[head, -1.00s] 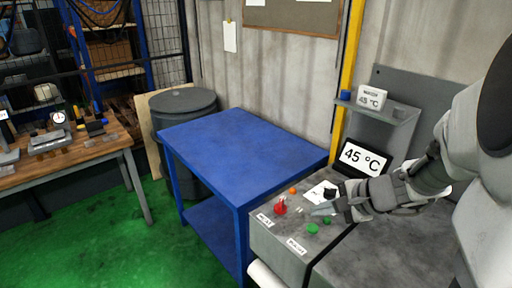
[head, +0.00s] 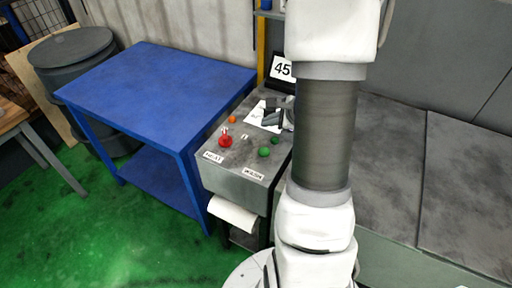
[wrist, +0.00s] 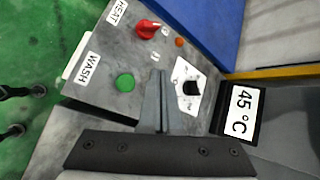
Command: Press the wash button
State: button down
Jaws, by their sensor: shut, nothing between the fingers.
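The control panel (head: 222,178) has a WASH label (head: 253,174) on its front right. A round green button (head: 264,152) sits behind that label, with a smaller green one (head: 276,141) beyond it. In the wrist view the larger green button (wrist: 125,83) lies just left of my gripper (wrist: 158,72), in line with the WASH label (wrist: 87,68). My gripper's fingers are together and empty, pointing over the panel. The smaller green button is not visible there. In the head view my gripper (head: 265,121) is partly hidden behind my arm.
A red knob (head: 226,140) by the HEAT label (head: 213,156) and an orange button (head: 232,119) are on the panel's left. A black knob (wrist: 190,88) and a 45 °C display (wrist: 240,110) are near the fingers. A blue table (head: 150,90) stands left.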

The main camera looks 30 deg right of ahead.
jog(key=shift+d+f, duration=0.1)
jog(key=shift+d, duration=0.05)
dwell(0.3)
jog(key=b, duration=0.6)
send_over(267, 152)
notch_tip(267, 152, down, 7)
jog(key=shift+d+f, duration=0.1)
jog(key=shift+f, duration=0.1)
jog(key=shift+f+b, duration=0.7)
jog(key=shift+f, duration=0.05)
jog(key=shift+f, duration=0.15)
dwell(0.9)
jog(key=shift+f+b, duration=0.25)
jog(key=shift+b, duration=0.45)
